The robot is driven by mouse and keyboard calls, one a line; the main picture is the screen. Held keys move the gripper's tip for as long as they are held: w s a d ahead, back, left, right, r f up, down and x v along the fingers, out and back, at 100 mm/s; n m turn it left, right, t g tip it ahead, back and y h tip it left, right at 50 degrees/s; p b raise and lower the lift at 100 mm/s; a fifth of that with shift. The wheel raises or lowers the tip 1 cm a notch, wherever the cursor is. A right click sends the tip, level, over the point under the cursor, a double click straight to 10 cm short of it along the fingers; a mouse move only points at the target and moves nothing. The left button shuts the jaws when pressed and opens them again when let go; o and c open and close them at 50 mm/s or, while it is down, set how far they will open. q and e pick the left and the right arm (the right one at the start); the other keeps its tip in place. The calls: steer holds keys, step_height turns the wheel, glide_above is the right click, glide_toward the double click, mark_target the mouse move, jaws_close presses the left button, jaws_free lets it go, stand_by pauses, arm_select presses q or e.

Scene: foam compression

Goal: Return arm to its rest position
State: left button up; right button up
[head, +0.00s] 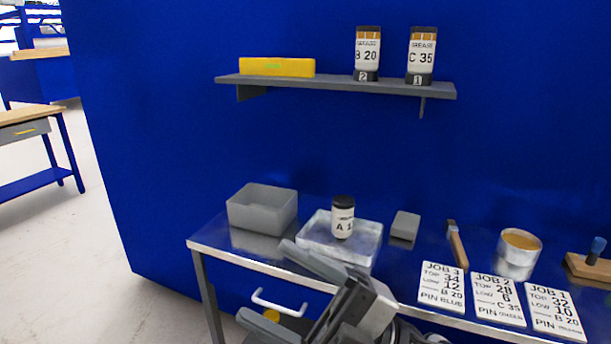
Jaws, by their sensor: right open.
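My right gripper (264,281) is at the bottom middle, in front of the steel table (222,244). Its two dark grey fingers are spread apart, pointing left, with nothing between them. The upper finger covers part of the front of a clear, shallow tray (318,243). A small jar marked A (343,217), with a dark lid, stands upright on the tray. The white drawer handle (290,303) shows between the fingers, with a yellow thing (271,313) behind the lower finger. My left gripper is not in view.
The wall shelf (300,81) holds a yellow box (277,67) and two grease jars (367,53). Floor at left is clear.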

steer(key=w+d+f+m+t+h, duration=0.3)
steer(key=d+f+m+t+h, duration=0.2)
steer(key=f+m+t+h, duration=0.45)
steer(key=w+d+f+m+t+h, duration=0.35)
steer(key=d+f+m+h, duration=0.2)
steer(key=m, duration=0.65)
steer(key=s+d+f+m+g+h, duration=0.2)
steer(key=s+f, duration=0.4)
steer(key=f, duration=0.3)
steer(key=s+d+f+m+g+h, duration=0.3)
steer(key=s+f, duration=0.3)
steer(key=f, duration=0.4)
steer(key=shift+s+d+f+m+g, duration=0.15)
steer(key=shift+s+d+m+g, duration=0.15)
steer(key=shift+d+g, duration=0.45)
